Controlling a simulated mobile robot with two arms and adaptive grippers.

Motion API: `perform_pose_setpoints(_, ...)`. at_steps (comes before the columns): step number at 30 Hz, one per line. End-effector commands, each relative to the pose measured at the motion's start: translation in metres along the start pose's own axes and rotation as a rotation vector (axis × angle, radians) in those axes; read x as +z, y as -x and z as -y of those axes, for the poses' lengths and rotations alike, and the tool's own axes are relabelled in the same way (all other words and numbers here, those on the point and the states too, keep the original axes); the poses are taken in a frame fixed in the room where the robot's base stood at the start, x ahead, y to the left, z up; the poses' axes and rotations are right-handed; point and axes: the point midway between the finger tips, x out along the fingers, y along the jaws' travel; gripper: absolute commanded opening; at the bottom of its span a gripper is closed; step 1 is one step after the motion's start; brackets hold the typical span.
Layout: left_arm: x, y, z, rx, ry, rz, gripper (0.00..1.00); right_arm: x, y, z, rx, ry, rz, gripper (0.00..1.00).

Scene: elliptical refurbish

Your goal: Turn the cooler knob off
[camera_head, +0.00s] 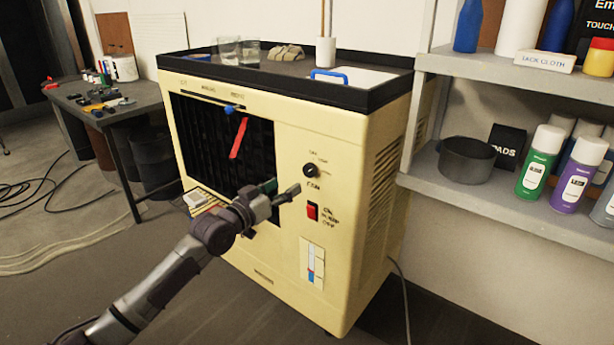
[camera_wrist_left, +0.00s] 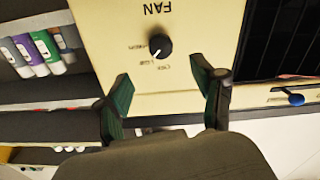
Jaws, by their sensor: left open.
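The cooler (camera_head: 290,135) is a cream cabinet with a dark louvred grille. Its round black fan knob (camera_head: 311,170) sits on the front panel, right of the grille. The knob also shows in the left wrist view (camera_wrist_left: 161,46), upside down, with a white pointer mark and the word FAN beside it. My left gripper (camera_head: 284,188) is open and empty, in front of the panel, left of and slightly below the knob. In the left wrist view its two green-padded fingers (camera_wrist_left: 165,96) are spread apart, with the knob beyond the gap between them. My right gripper is not in view.
A red rocker switch (camera_head: 313,211) sits below the knob. A blue-tipped lever (camera_head: 229,110) and a red ribbon (camera_head: 239,138) are at the grille. A shelf (camera_head: 480,195) with spray cans stands close on the right. A workbench (camera_head: 140,98) stands at the left.

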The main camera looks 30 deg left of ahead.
Motion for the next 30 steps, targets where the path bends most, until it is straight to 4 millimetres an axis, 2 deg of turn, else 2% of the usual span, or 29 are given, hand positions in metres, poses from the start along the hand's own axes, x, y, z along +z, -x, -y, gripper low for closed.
perform_pose_setpoints(1,-0.001,-0.011,0.0,0.0,0.002,-0.005,0.68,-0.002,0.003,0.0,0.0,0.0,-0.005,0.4)
perform_pose_setpoints(9,0.001,-0.064,0.001,-0.001,0.001,-0.002,0.68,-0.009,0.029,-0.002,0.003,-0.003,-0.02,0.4)
perform_pose_setpoints(15,0.002,-0.089,0.001,-0.001,0.0,0.0,0.68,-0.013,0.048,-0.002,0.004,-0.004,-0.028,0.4)
perform_pose_setpoints(20,0.001,-0.097,0.0,-0.001,0.0,0.001,0.68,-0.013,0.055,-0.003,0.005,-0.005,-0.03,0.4)
perform_pose_setpoints(28,0.001,-0.098,0.0,-0.001,-0.001,0.002,0.68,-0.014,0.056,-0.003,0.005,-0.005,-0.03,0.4)
perform_pose_setpoints(30,0.001,-0.098,0.0,-0.001,-0.001,0.002,0.56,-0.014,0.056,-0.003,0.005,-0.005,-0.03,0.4)
